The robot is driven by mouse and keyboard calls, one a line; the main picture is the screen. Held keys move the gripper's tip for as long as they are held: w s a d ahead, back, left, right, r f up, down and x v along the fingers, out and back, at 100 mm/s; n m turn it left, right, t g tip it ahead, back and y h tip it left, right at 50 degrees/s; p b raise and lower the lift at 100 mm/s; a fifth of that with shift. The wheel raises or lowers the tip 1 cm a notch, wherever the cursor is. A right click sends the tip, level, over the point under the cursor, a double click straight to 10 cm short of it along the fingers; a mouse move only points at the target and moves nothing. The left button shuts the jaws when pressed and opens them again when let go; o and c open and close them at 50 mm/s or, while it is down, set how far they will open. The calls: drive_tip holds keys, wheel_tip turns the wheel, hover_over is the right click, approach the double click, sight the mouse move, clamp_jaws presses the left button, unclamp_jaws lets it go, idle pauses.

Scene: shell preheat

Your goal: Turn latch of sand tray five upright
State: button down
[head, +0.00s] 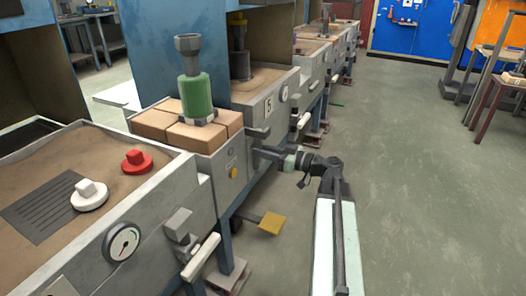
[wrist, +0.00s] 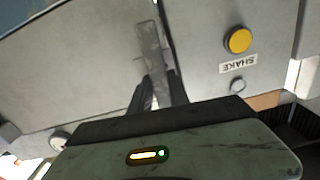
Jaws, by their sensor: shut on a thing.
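Sand tray five (head: 262,92) is the grey sand-filled tray with a "5" plate and a gauge on its front, past the green flask. Its latch shows in the wrist view as a grey bar (wrist: 149,45) on the pale front panel. My gripper (head: 256,152) reaches that front from the aisle side. In the wrist view its two dark fingers (wrist: 157,92) are closed around the near end of the bar. In the head view my gripper hides most of the latch.
A yellow button (wrist: 238,40) sits beside the latch, above the SHAKE label. A nearer sand tray (head: 75,200) holds a red and a white knob. A yellow pedal (head: 271,223) sticks out low. The aisle floor (head: 415,180) is clear.

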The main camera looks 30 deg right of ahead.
drive_tip(key=shift+w+a+n, duration=0.1)
drive_tip(key=shift+w+n, duration=0.1)
drive_tip(key=shift+n, duration=0.4)
drive_tip(key=c, duration=1.2)
unclamp_jaws()
drive_tip(key=shift+c, duration=0.2)
drive_tip(key=shift+a, duration=0.1)
drive_tip(key=shift+s, duration=0.1)
drive_tip(key=v, duration=0.8)
drive_tip(key=shift+d, duration=0.25)
